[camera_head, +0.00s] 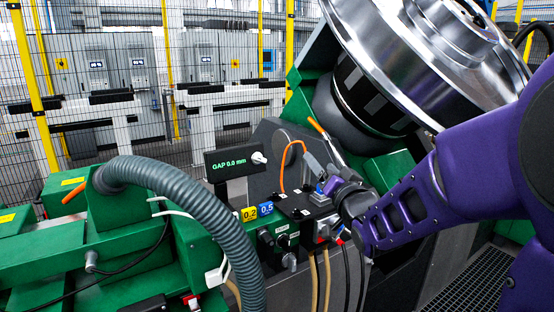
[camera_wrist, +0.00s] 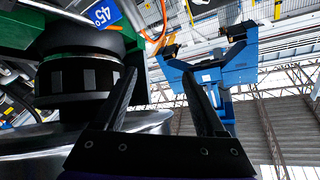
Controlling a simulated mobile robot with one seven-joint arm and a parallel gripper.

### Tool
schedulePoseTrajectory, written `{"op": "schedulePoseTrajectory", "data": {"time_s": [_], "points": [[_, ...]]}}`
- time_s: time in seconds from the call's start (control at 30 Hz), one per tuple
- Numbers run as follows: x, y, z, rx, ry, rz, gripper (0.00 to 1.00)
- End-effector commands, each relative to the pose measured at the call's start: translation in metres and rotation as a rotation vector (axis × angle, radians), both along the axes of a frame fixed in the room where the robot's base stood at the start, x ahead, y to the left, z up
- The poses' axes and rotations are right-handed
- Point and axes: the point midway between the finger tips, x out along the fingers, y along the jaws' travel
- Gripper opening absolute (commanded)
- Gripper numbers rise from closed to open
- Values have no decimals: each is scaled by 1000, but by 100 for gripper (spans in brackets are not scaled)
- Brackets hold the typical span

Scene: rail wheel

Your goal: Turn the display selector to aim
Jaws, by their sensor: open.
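A dark display box (camera_head: 232,162) in the head view reads "GAP 0.0 mm" in green. A white knob (camera_head: 259,158) sits at its right end; I take it as the display selector, and its exact setting is too small to read. My gripper (camera_head: 325,158) is to the right of the display box, above the dark control block, apart from the knob. In the wrist view my gripper (camera_wrist: 163,100) has its two dark fingers spread wide with nothing between them. The display and knob do not show in the wrist view.
A thick grey hose (camera_head: 190,205) arches at front left. Yellow "0.2" (camera_head: 249,214) and blue "0.5" (camera_head: 266,208) tags and black knobs (camera_head: 266,240) lie below the display. An orange cable (camera_head: 284,170) rises between display and gripper. The large steel wheel (camera_head: 400,70) hangs above.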

Motion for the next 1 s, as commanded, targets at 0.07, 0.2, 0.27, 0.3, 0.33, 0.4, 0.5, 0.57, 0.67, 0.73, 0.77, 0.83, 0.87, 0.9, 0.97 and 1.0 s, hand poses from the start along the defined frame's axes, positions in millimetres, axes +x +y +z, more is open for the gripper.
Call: {"op": "schedulePoseTrajectory", "data": {"time_s": [0.07,0.2,0.27,0.3,0.33,0.4,0.5,0.57,0.67,0.73,0.77,0.83,0.87,0.9,0.97,1.0], "points": [[-17,35,-21,-22,41,99,72],[-35,68,-39,-41,74,198,72],[-37,73,-41,-45,79,214,72],[-35,76,-42,-46,80,218,72],[-33,77,-42,-46,80,220,72],[-26,81,-42,-46,80,220,72],[-10,89,-43,-43,80,219,72],[1,95,-42,-43,80,220,72],[21,105,-42,-42,79,220,72],[35,113,-42,-42,79,220,72],[41,115,-42,-42,79,219,72],[55,123,-41,-42,79,220,72],[61,126,-42,-42,79,218,72],[68,129,-42,-42,80,218,72],[79,135,-41,-43,78,218,72],[85,138,-41,-43,80,218,72]]}}
